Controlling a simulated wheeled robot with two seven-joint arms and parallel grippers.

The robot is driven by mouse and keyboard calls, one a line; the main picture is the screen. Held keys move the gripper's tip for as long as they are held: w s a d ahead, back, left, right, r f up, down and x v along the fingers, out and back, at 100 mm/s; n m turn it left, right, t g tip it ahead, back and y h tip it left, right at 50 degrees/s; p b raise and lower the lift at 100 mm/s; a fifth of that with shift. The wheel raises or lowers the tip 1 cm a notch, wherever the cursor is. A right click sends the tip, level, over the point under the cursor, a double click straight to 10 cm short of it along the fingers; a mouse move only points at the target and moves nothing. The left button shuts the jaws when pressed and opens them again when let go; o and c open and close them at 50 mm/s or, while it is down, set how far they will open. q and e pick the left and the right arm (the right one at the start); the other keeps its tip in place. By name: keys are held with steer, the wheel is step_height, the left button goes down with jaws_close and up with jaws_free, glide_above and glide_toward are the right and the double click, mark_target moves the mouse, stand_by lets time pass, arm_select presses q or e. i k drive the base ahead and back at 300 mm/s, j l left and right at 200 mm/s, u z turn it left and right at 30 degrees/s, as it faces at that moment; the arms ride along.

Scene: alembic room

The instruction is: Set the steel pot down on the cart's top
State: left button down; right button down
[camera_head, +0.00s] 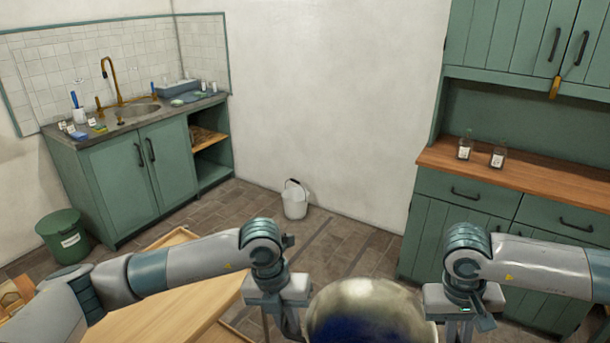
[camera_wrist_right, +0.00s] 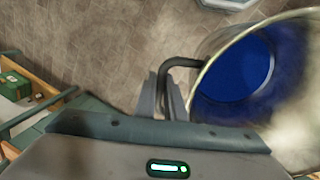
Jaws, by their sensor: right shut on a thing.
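The steel pot (camera_head: 372,305) is at the bottom middle of the head view, cut off by the lower edge. The right wrist view shows its round rim and blue inside (camera_wrist_right: 235,70). My right gripper (camera_wrist_right: 172,105) is shut on the pot's dark curved handle (camera_wrist_right: 180,63); it also shows in the head view (camera_head: 462,322), right of the pot. My left gripper (camera_head: 280,322) points down just left of the pot; whether it grips anything is unclear. A light wooden top (camera_head: 165,315) lies at lower left; I cannot tell whether it is the cart's.
A white bucket (camera_head: 294,200) stands on the floor by the wall. A sink cabinet (camera_head: 130,170) and a green bin (camera_head: 63,237) are at left. A green cupboard with a wooden counter (camera_head: 540,172) and two jars stands at right.

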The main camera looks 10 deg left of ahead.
mark_target(135, 315)
steer(key=l+u, duration=0.15)
steer(key=u, duration=0.25)
steer(key=l+u, duration=0.15)
steer(key=u, duration=0.25)
steer(key=l+u, duration=0.2)
steer(key=u, duration=0.2)
steer(key=l+u, duration=0.15)
steer(key=u, duration=0.25)
steer(key=k+l+u, duration=0.1)
steer(key=u, duration=0.25)
steer(key=k+l+u, duration=0.1)
steer(key=u, duration=0.25)
steer(key=i+l, duration=0.35)
steer(key=i, duration=0.2)
steer(key=i+l, duration=0.4)
steer(key=i, duration=0.2)
